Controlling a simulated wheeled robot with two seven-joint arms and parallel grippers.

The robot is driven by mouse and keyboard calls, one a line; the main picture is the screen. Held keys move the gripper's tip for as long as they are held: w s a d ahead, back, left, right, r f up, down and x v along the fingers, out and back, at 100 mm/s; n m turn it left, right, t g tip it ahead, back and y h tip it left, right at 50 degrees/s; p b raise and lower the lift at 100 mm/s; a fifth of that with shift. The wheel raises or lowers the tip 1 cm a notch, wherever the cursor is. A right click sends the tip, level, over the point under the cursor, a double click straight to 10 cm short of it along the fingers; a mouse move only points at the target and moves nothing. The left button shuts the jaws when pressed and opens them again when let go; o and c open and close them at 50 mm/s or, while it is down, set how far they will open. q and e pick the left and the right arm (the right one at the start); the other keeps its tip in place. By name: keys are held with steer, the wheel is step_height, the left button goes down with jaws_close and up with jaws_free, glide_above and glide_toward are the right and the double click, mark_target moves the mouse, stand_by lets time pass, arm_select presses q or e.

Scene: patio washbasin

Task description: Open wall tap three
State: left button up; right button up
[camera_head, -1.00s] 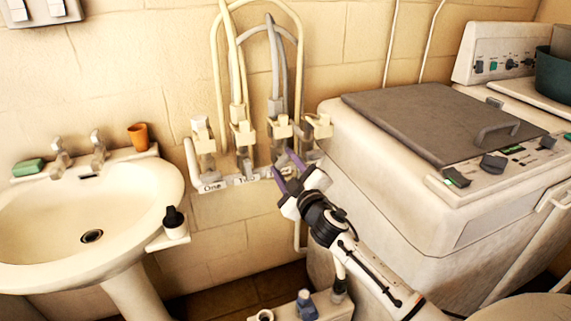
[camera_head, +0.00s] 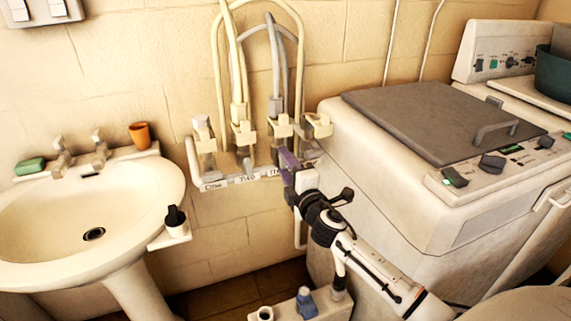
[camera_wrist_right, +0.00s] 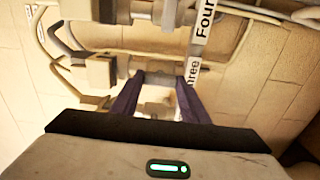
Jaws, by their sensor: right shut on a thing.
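Wall tap three (camera_head: 281,127) is the third from the left in a row of cream taps above a labelled rail, with a grey hose rising from it. My right gripper (camera_head: 288,161) has its purple fingers at the lower part of this tap and hides that part. In the right wrist view, the gripper (camera_wrist_right: 160,92) is shut on a pale part of the tap, beside the label "Three" (camera_wrist_right: 192,70). The exact contact is hard to see. My left gripper is not in view.
Wall taps one (camera_head: 203,135) and two (camera_head: 242,132) stand to the left, and tap four (camera_head: 318,125) is close on the right. The washing machine (camera_head: 400,180) crowds the right side. A washbasin (camera_head: 150,200) with a dark-topped bottle (camera_head: 175,220) is at left.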

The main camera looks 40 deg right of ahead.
steer(key=shift+n, duration=0.3)
steer(key=o, duration=1.1)
steer(key=shift+c, duration=0.2)
steer(key=v, duration=1)
steer(key=shift+s+b, duration=0.15)
steer(key=shift+b, duration=0.2)
steer(key=shift+a, duration=0.15)
